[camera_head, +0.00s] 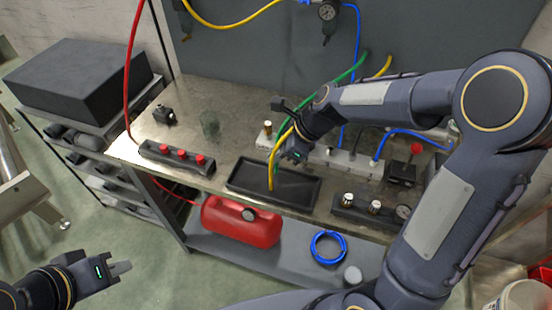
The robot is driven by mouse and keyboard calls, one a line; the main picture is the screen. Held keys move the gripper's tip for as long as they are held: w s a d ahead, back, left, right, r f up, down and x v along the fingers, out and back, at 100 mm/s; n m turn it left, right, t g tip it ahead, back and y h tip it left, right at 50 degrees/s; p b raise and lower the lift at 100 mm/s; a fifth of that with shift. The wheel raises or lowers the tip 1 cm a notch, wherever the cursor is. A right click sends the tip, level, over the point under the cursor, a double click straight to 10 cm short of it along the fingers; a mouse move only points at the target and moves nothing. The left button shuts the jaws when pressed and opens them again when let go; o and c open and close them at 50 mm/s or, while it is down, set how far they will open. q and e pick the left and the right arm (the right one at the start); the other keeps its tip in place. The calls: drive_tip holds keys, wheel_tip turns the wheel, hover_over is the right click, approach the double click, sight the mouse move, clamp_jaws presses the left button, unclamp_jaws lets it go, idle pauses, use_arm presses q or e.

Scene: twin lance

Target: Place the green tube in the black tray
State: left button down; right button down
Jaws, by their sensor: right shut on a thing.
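The green tube (345,75) comes down from the back wall to my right gripper (283,135), which is shut on it above the black tray. Part of the green tube is hidden by the gripper and the yellow tube. The black tray (306,197) lies near the front edge of the workbench. The yellow tube (271,178) runs down beside the green one, and its lower end is in the tray. My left gripper (122,268) is at the lower left, away from the bench; its finger gap cannot be made out.
A black block with red knobs (178,155) is left of the tray. A block with fittings and a gauge (365,211) is to its right. A pale manifold (350,163) stands behind. A red tank (240,222) and blue hose coil (328,247) lie on the lower shelf.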

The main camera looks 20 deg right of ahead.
drive_tip(key=shift+f, duration=0.9)
drive_tip(key=shift+f, duration=0.1)
drive_tip(key=shift+f, duration=0.15)
drive_tip(key=c, duration=1.6)
unclamp_jaws()
drive_tip(key=shift+o, duration=0.2)
